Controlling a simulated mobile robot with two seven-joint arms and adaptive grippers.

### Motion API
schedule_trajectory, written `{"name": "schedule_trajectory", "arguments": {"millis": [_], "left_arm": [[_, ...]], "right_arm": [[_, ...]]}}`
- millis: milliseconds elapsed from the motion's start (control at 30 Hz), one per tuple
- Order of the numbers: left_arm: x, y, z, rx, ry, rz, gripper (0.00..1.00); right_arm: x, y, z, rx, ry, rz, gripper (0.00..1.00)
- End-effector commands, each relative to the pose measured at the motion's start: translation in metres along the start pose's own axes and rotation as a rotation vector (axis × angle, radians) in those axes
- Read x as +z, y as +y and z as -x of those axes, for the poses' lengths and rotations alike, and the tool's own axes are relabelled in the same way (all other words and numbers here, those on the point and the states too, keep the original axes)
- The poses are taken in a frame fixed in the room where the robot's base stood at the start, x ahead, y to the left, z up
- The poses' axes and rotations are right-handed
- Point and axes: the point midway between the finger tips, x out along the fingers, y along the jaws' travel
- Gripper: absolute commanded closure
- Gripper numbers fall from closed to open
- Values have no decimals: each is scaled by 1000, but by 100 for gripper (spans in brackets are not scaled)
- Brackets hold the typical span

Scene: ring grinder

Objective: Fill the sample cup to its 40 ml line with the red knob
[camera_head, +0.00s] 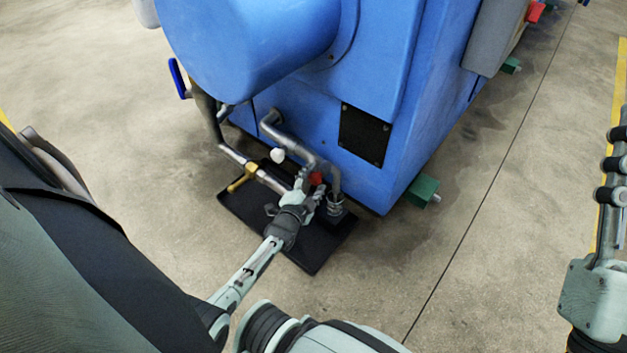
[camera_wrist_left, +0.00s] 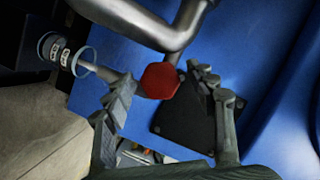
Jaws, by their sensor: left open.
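The red knob (camera_head: 316,178) sits low on the pipework at the blue machine's foot; it shows as a red hexagon in the left wrist view (camera_wrist_left: 160,81). My left gripper (camera_head: 311,188) is at the knob, partly covering it in the head view. In the left wrist view its open fingers (camera_wrist_left: 163,88) stand on either side of the knob, with gaps, and hold nothing. The sample cup (camera_head: 335,205) stands under a down-turned pipe, just right of the gripper; its clear rim (camera_wrist_left: 84,62) shows in the wrist view. Its liquid level and 40 ml line cannot be made out. My right gripper is out of view.
A white knob (camera_head: 278,155) and a brass-coloured valve handle (camera_head: 243,177) are on pipes left of the gripper. A black mat (camera_head: 312,256) lies beneath. A green foot (camera_head: 422,190) juts out at right. Concrete floor right of it is clear.

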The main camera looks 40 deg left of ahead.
Motion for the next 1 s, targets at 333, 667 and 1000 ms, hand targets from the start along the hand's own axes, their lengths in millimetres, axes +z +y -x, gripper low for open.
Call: {"name": "schedule_trajectory", "arguments": {"millis": [333,667,1000], "left_arm": [[1,1,21,1,-1,0,44],[1,1,90,1,-1,0,44],[0,0,120,0,0,1,44]], "right_arm": [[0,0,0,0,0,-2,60],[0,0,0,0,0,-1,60],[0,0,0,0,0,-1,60]]}}
